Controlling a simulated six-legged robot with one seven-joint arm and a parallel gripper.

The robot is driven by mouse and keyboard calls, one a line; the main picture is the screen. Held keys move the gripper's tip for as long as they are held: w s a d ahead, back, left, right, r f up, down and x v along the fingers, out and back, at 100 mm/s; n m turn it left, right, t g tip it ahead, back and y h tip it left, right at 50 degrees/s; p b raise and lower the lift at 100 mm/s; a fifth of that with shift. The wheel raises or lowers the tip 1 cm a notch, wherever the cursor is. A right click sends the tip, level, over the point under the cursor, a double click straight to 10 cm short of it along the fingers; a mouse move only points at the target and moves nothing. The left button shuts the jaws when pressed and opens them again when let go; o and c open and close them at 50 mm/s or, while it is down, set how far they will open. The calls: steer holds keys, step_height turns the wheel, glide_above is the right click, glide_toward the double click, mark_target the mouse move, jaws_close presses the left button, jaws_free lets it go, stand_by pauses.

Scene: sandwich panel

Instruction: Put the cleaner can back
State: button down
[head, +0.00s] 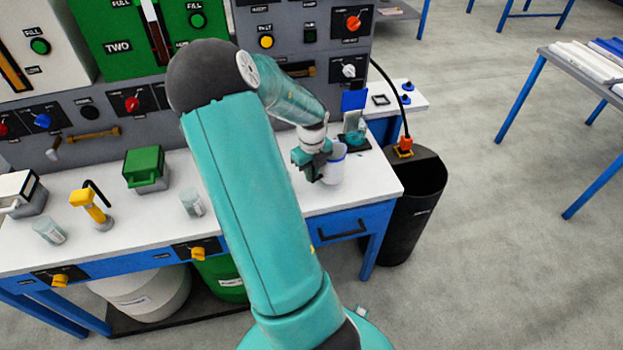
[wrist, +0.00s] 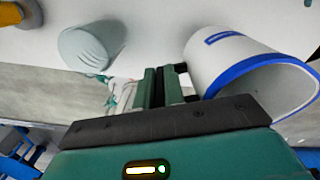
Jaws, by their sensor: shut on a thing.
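The cleaner can is a white, open-topped cylinder with a blue rim (head: 335,168), at the right end of the white bench in the head view. In the wrist view it is large on the right (wrist: 235,62), with a blue label mark on its side. My gripper (head: 318,165) is at the can's left side in the head view. Its green fingers (wrist: 160,88) are close together in the wrist view, shut on what looks like the can's dark handle, mostly hidden between them. I cannot tell whether the can touches the bench top.
A teal fixture on a dark base (head: 355,138) stands just behind the can. A black bin (head: 415,205) is beyond the bench's right end. Control panels rise behind.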

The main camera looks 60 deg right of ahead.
steer(key=shift+w+d+f, duration=0.1)
steer(key=shift+f, duration=1.5)
steer(key=shift+f, duration=0.15)
steer(key=c, duration=1.5)
jaws_free()
step_height(320, 180, up, 12)
